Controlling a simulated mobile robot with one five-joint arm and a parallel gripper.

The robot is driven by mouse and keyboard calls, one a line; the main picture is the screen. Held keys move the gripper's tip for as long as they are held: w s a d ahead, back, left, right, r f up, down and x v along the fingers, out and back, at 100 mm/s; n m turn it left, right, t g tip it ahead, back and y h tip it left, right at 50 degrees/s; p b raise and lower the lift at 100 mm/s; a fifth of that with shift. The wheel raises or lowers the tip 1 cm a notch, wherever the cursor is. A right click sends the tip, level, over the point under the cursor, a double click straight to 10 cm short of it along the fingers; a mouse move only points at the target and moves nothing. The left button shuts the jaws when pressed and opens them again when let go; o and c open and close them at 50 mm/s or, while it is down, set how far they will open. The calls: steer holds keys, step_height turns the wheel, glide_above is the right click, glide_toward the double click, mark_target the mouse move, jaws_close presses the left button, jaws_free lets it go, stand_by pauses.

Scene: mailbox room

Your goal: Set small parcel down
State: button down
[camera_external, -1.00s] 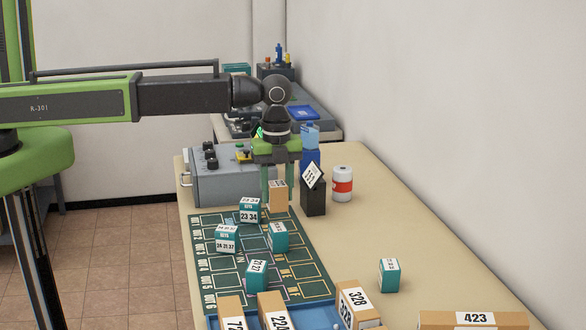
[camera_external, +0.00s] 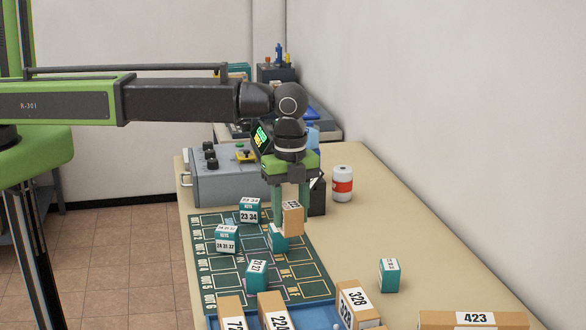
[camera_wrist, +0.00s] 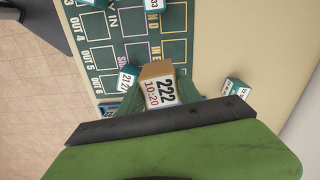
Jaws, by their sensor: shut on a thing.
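The small parcel is a brown box (camera_external: 293,220) with a white label on top. In the wrist view the parcel (camera_wrist: 158,88) shows the label 222 and 10:20. My gripper (camera_external: 290,200) points down and is shut on the parcel. The parcel is at the right side of the green sorting mat (camera_external: 212,262); whether its underside touches anything is unclear. A teal box (camera_external: 277,238) stands just left of it and is partly covered by it and a green finger. The mat shows printed OUT rows in the wrist view (camera_wrist: 108,52).
Teal boxes (camera_external: 228,239) (camera_external: 250,211) (camera_external: 257,275) stand on the mat, and another (camera_external: 389,275) on the bare table. Brown parcels (camera_external: 358,305) fill the front. A black holder (camera_external: 317,197) and a white-red can (camera_external: 342,184) stand behind. The table's right side is mostly clear.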

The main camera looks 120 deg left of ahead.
steer(key=w+d+m, duration=0.2)
steer(key=w+d, duration=0.3)
steer(key=d, duration=0.5)
steer(key=a+f+b, duration=0.2)
steer(key=a, duration=0.1)
steer(key=w+a+f+b, duration=0.1)
steer(key=a+f+b, duration=0.1)
steer(key=a, duration=0.2)
steer(key=a+f+b, duration=0.3)
steer(key=a, duration=0.1)
steer(key=shift+w, duration=0.35)
steer(key=shift+a, duration=0.3)
step_height(320, 180, down, 4)
steer(key=b, duration=0.4)
steer(key=shift+f, duration=0.15)
steer(key=shift+r, duration=0.25)
steer(key=shift+f, duration=0.15)
steer(key=c, duration=0.8)
jaws_free()
steer(key=shift+c, duration=0.2)
